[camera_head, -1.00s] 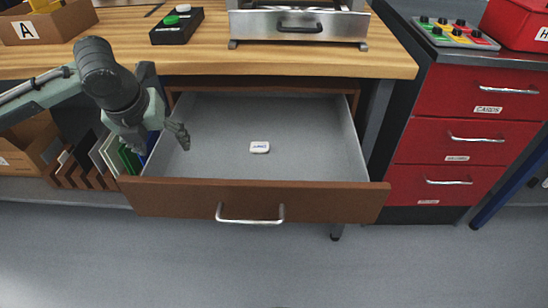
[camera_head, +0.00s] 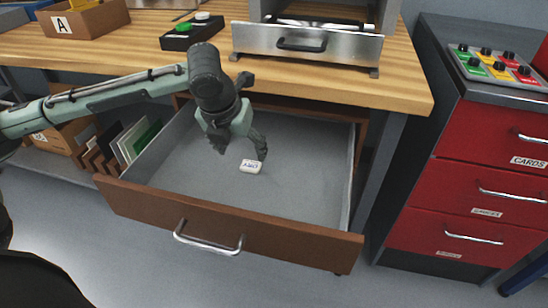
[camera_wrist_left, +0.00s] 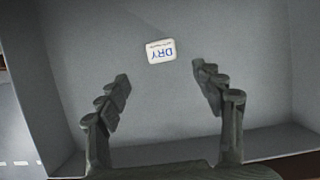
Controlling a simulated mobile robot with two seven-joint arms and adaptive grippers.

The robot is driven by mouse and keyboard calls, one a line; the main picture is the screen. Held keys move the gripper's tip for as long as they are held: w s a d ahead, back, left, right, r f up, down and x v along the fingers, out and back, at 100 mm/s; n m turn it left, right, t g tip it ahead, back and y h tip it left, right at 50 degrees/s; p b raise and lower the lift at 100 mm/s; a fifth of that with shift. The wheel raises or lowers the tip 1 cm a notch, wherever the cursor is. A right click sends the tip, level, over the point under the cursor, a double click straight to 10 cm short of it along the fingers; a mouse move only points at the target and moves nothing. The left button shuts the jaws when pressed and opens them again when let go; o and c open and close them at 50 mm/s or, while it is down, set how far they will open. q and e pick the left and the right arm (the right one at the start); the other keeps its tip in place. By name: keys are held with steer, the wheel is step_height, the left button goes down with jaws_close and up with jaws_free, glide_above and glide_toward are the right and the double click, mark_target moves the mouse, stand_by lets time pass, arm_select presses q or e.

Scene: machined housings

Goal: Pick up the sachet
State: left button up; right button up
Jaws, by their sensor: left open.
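The sachet (camera_head: 251,166) is a small white packet with blue lettering. It lies flat on the grey floor of the open drawer (camera_head: 200,185). My left gripper (camera_head: 243,150) is inside the drawer space, pointing down, with its fingers just above and beside the sachet in the head view. In the left wrist view the sachet (camera_wrist_left: 161,51) reads "DRY" upside down and lies beyond the open fingertips (camera_wrist_left: 160,78), roughly centred between them and not touched. The gripper is open and empty. My right gripper is not in view.
The brown drawer front (camera_head: 225,220) with its metal handle (camera_head: 208,240) and the grey side walls bound the space. The wooden bench top (camera_head: 330,85) overhangs the drawer's back. A red cabinet (camera_head: 460,200) stands at the right. The drawer floor around the sachet is clear.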

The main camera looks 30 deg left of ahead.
mark_target(251, 165)
arm_select(q)
steer(key=shift+w+d+f, duration=0.25)
steer(key=shift+w+d, duration=0.05)
steer(key=shift+w, duration=0.2)
steer(key=x, duration=0.2)
steer(key=b+x, duration=0.1)
steer(key=x, duration=0.4)
steer(key=shift+a+f, duration=0.1)
steer(key=shift+a, duration=0.2)
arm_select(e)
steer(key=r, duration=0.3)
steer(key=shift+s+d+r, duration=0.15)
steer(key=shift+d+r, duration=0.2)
arm_select(q)
steer(key=c, duration=1)
steer(key=shift+r, duration=0.2)
